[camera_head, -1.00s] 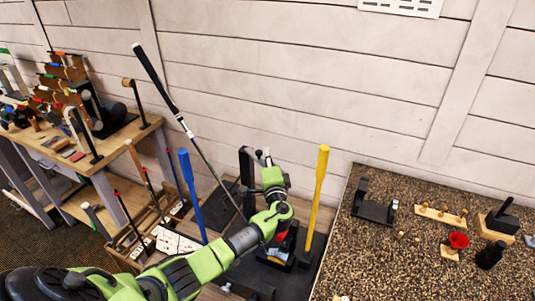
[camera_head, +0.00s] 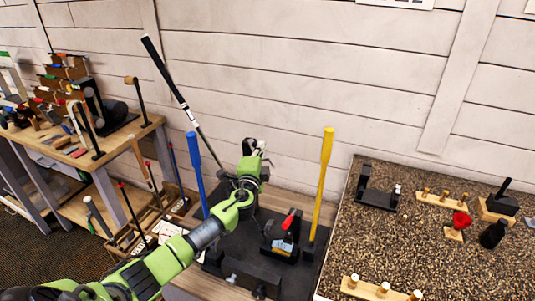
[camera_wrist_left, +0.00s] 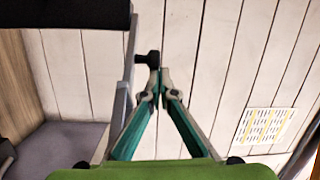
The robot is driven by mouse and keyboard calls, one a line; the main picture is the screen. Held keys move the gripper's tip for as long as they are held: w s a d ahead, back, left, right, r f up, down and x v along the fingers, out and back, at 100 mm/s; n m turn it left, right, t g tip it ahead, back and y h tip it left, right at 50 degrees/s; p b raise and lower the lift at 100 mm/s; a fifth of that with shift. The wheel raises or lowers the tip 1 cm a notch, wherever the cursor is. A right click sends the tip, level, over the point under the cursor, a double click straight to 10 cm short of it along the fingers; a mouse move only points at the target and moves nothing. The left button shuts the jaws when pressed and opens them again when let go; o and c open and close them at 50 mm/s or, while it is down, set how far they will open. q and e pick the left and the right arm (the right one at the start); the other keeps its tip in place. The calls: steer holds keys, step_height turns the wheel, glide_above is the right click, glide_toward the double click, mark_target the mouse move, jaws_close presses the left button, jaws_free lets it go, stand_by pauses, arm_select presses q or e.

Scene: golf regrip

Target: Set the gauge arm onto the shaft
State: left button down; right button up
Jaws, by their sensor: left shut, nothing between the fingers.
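A golf shaft with a black grip (camera_head: 166,72) leans up to the left in the head view. Its lower part runs down behind my left arm. My left gripper (camera_head: 257,147) is beside the lower shaft, to its right, with its jaws shut and empty. In the left wrist view, the fingertips (camera_wrist_left: 161,88) are close together, just below a black knob (camera_wrist_left: 153,58). The knob sits beside a thin grey bar (camera_wrist_left: 130,75). I cannot tell whether these belong to the gauge arm. My wrist hides much of the dark fixture there. My right gripper is not in view.
A blue post (camera_head: 195,175) stands left of my arm and a yellow post (camera_head: 324,180) right of it. A black device with a red part (camera_head: 285,238) sits between. A speckled bench (camera_head: 400,245) at right holds small tools. A cluttered workbench (camera_head: 135,140) stands left.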

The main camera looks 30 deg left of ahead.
mark_target(254, 145)
arm_select(q)
steer(key=shift+s+a+f+m+h+b, duration=0.15)
steer(key=shift+s+a+m+h+b, duration=0.25)
steer(key=shift+s+a+m+h, duration=0.15)
steer(key=shift+s+a+f+m+t+h+b, duration=0.1)
steer(key=shift+s+a+m+t+h+b, duration=0.15)
steer(key=shift+a+m+h+b, duration=0.25)
steer(key=shift+s+a+m+t+h+b, duration=0.2)
steer(key=shift+a+h+b, duration=0.2)
steer(key=shift+h, duration=0.25)
steer(key=shift+s+a, duration=0.45)
steer(key=shift+a, duration=0.2)
